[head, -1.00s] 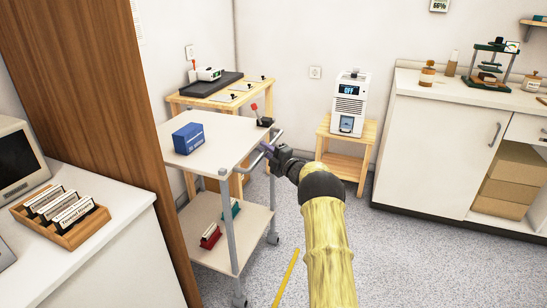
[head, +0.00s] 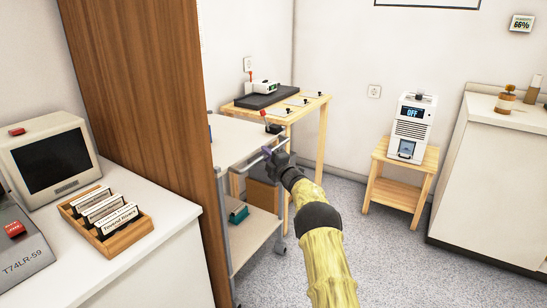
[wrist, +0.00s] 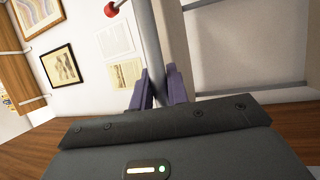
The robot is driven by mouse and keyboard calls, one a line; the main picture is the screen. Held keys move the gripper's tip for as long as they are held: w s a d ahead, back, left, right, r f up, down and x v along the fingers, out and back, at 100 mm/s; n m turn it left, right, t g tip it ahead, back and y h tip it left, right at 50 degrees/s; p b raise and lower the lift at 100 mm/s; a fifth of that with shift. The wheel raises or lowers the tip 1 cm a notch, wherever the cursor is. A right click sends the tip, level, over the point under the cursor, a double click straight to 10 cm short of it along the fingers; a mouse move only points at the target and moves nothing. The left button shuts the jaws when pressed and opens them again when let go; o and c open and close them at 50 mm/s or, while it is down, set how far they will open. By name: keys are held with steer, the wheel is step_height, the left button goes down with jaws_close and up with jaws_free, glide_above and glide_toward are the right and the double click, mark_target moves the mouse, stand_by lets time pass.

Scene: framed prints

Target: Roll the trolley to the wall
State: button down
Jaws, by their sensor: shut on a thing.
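The trolley (head: 240,133) has a pale top, grey metal posts and a lower shelf (head: 250,232). A wooden panel hides its left part. A lever with a red knob (head: 264,114) shows at the far corner of its top; the knob also shows in the wrist view (wrist: 112,9). My gripper (head: 270,152) is at the trolley's near right side, shut on its metal rail. In the wrist view the purple fingers (wrist: 160,88) stand either side of the grey bar (wrist: 150,45). The wall (head: 335,50) is behind the trolley and the wooden table.
The brown wooden panel (head: 145,120) stands close on the left, beside a white counter (head: 150,250). A wooden table (head: 320,110) stands against the wall behind the trolley. A small stand (head: 400,180) holds a white device. Grey floor (head: 375,250) is clear on the right.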

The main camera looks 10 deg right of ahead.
steer(key=shift+a, duration=0.2)
steer(key=c, duration=1.4)
jaws_free()
steer(key=shift+w, duration=0.15)
steer(key=shift+o, duration=0.2)
steer(key=shift+s+d+f, duration=0.1)
steer(key=shift+s+d, duration=0.05)
steer(key=shift+s, duration=0.05)
steer(key=shift+s+d, duration=0.15)
steer(key=shift+s, duration=0.05)
steer(key=p+v, duration=0.3)
steer(key=v, duration=1.3)
steer(key=shift+s+f, duration=0.15)
steer(key=shift+s, duration=0.15)
